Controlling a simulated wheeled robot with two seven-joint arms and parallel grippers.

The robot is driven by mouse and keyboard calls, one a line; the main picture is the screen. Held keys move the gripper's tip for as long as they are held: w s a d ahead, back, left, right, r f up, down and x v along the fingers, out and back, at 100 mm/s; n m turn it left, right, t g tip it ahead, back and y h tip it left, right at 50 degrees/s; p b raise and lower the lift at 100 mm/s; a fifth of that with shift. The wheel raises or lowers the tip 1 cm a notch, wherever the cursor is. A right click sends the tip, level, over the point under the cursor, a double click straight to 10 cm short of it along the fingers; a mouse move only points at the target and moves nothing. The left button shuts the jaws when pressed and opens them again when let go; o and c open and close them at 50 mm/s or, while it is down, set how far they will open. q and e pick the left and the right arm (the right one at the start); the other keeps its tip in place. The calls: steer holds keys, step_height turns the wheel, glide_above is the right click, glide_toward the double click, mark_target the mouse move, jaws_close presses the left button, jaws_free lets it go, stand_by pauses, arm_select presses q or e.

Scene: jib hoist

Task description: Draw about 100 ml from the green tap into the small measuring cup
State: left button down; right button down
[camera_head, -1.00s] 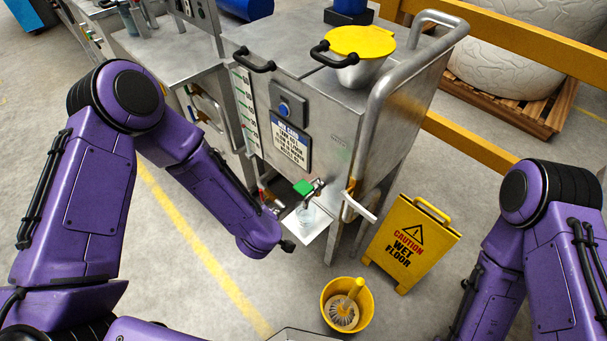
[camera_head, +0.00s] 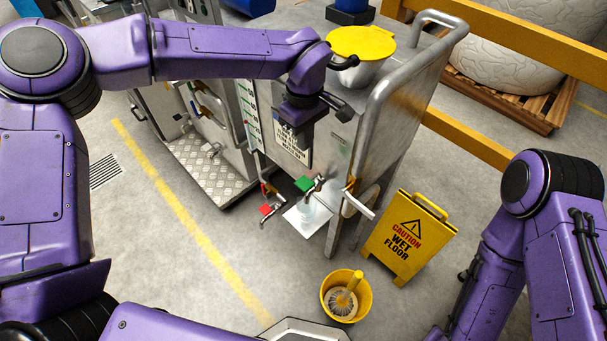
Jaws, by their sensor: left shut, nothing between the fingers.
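The green tap (camera_head: 304,184) sticks out low on the front of the steel tank. A small clear cup (camera_head: 307,217) stands below its spout on a pale tray (camera_head: 296,222); its fill level is too small to tell. My left gripper (camera_head: 342,110) is raised in front of the tank's upper front, well above the green tap and apart from the cup. It is shut and empty. My left forearm crosses the top of the view and hides part of the tank. My right arm shows at the lower right, but its gripper is out of view.
A red-handled tap (camera_head: 267,210) is left of the green one. A white lever (camera_head: 358,205) juts out at the right. A yellow wet-floor sign (camera_head: 408,238) and a yellow bucket (camera_head: 346,296) stand on the floor. A yellow-lidded pail (camera_head: 360,50) sits on the tank.

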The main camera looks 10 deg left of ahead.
mark_target(305, 183)
arm_select(q)
step_height(305, 183, down, 14)
steer(key=shift+f+b, duration=0.1)
steer(key=shift+b, duration=0.25)
arm_select(e)
steer(key=shift+f, duration=0.35)
steer(key=shift+w, duration=0.1)
